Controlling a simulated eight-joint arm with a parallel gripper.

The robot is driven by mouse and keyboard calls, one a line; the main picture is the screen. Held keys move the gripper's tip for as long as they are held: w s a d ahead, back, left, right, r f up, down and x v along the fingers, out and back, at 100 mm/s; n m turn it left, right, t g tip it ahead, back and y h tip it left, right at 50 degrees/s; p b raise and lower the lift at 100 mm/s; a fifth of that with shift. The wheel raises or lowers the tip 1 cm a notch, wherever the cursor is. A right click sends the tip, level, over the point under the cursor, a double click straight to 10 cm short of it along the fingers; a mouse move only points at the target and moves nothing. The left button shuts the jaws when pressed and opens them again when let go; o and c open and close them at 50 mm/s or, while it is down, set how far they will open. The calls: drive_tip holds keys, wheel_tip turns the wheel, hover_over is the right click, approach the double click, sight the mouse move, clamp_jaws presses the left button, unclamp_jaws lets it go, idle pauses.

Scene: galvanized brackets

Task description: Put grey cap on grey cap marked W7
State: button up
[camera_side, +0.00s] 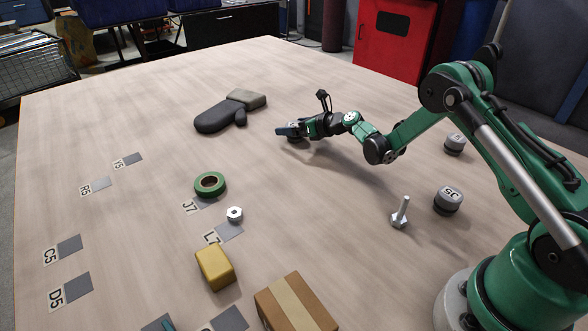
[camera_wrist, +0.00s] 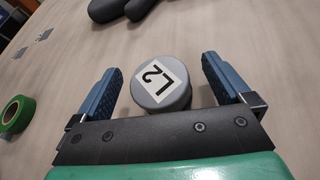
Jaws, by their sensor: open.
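A grey cap (camera_wrist: 180,98) with a white label reading L2 stands between the two blue fingers of my open gripper (camera_wrist: 161,68) in the wrist view, with a gap on each side. In the side view my gripper (camera_side: 290,131) is low over the table and mostly hides this cap. A grey cap marked J5 (camera_side: 449,197) stands on the right, near my base. Another grey cap (camera_side: 455,143) stands behind it; its label is too small to read. I cannot make out a W7 mark on any cap.
A dark oven mitt (camera_side: 218,112) lies beyond my gripper. Green tape (camera_side: 210,184), a nut (camera_side: 235,214), a yellow block (camera_side: 214,266), a bolt (camera_side: 400,214) and a cardboard box (camera_side: 296,305) stand nearer. Labelled grey squares lie at left. The table's middle is clear.

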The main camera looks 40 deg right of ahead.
sight(289, 123)
drive_tip(key=shift+x, duration=1.05)
clamp_jaws()
drive_tip(key=shift+r, duration=0.1)
wheel_tip(289, 123, up, 20)
drive_tip(key=s+a+r, duration=0.3)
drive_tip(key=s+a, duration=0.1)
drive_tip(key=s, duration=0.4)
drive_tip(key=s+a+r, duration=0.4)
drive_tip(key=s+a, duration=0.1)
drive_tip(key=s, duration=0.3)
drive_tip(key=shift+s+n+y, duration=0.3)
drive_tip(key=shift+s+y, duration=0.1)
